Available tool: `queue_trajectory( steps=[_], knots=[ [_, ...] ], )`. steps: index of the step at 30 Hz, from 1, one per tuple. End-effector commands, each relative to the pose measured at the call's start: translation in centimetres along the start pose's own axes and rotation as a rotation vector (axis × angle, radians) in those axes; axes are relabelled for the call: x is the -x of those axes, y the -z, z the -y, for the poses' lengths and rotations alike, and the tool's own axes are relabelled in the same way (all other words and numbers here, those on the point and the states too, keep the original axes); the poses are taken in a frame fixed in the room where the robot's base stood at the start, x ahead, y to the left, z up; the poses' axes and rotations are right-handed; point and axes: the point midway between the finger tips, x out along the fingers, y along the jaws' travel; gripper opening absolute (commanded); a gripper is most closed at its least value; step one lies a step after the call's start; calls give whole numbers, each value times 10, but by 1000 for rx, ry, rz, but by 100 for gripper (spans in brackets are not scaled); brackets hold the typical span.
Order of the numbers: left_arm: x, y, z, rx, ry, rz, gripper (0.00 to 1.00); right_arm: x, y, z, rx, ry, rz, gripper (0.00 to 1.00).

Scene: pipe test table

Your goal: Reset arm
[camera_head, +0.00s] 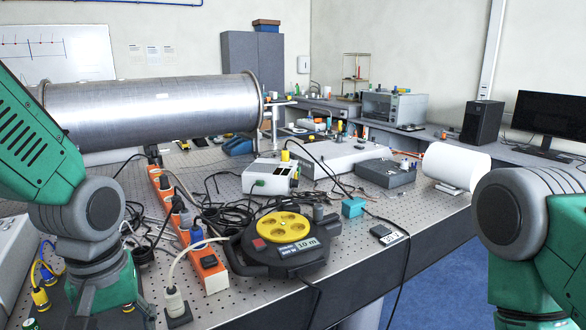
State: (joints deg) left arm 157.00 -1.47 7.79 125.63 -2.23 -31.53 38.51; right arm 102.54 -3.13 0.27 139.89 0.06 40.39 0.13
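My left arm (85,215) comes in from the left, green with grey joints, and bends down over the near left of the table. It passes in front of the left part of a large metal pipe (165,108). My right arm (520,220) stands at the right edge, beside the table's right side, with its green link running down out of the picture. Neither gripper shows; both arms run past the bottom of the view.
The perforated table (355,265) holds a cable reel (285,237), an orange power strip (190,230), loose cables, a white box (270,177) and a grey device (385,172). A white cylinder (455,166) is at its right. Blue floor (440,255) lies open between the table and my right arm.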

Motion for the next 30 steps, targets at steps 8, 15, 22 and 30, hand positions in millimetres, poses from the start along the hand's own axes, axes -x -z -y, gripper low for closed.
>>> queue_trajectory(
  steps=[8, 15, 22, 30],
  knots=[
    [-76, -8, 10, -83, -14, 6, 47, -10, 0, 0, 0, 0, -1, 50],
    [-175, -29, 32, -205, -22, 5, 47, -22, -1, 0, 0, 0, 0, 50],
    [-288, -86, 84, -399, -14, -20, 47, -40, -2, 0, 0, 0, 0, 50],
    [-336, -129, 123, -544, 0, -54, 47, -48, -2, 0, 0, 0, 0, 50]
  ],
)
